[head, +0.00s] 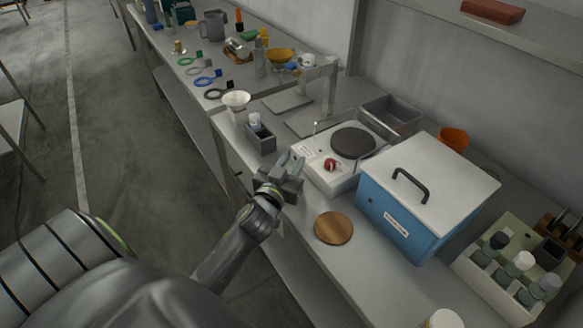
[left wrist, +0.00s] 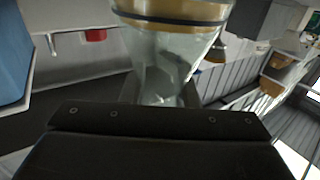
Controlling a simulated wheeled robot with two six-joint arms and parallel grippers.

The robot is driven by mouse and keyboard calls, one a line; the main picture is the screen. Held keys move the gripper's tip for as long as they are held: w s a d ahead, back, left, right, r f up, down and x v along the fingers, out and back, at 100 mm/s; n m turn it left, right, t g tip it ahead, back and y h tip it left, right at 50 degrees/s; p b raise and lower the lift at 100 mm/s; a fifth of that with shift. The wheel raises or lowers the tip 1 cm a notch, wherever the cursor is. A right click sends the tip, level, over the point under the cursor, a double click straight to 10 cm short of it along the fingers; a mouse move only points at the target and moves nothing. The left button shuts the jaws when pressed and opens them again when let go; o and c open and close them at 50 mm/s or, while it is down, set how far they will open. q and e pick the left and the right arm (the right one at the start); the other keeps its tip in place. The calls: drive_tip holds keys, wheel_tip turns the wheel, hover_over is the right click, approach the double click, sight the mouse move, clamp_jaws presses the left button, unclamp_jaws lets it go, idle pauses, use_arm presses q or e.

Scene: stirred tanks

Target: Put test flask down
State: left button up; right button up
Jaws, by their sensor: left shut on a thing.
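My left gripper (head: 289,169) is over the front edge of the bench, left of the white stirrer unit. In the left wrist view it is shut on a clear glass vessel (left wrist: 165,62), which appears to be the test flask. The vessel narrows toward the jaws and has a gold-brown band at its wide end. In the head view the flask is small and mostly hidden by the gripper, so its tilt is unclear. A round brown mat (head: 333,228) lies bare on the bench, to the right of and nearer than the gripper. My right gripper is not in view.
The stirrer unit (head: 318,176) has a dark round plate (head: 353,143) and a red knob (head: 330,165). A blue box (head: 398,222) with a white lid stands right of the mat. A grey holder (head: 261,140) is behind the gripper. A bottle rack (head: 478,276) stands at right.

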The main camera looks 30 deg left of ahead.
use_arm(q)
drive_tip(key=shift+f, duration=0.4)
drive_tip(key=shift+f+b, duration=0.2)
drive_tip(key=shift+b, duration=0.1)
drive_tip(key=o, duration=1)
drive_tip(key=shift+r, duration=0.1)
drive_tip(key=shift+s, duration=0.15)
drive_tip(key=s+d, duration=0.1)
drive_tip(key=s, duration=0.4)
drive_tip(key=s+d+b, duration=0.1)
drive_tip(key=s, duration=0.5)
drive_tip(key=s+d+b, duration=0.1)
drive_tip(key=s, duration=0.5)
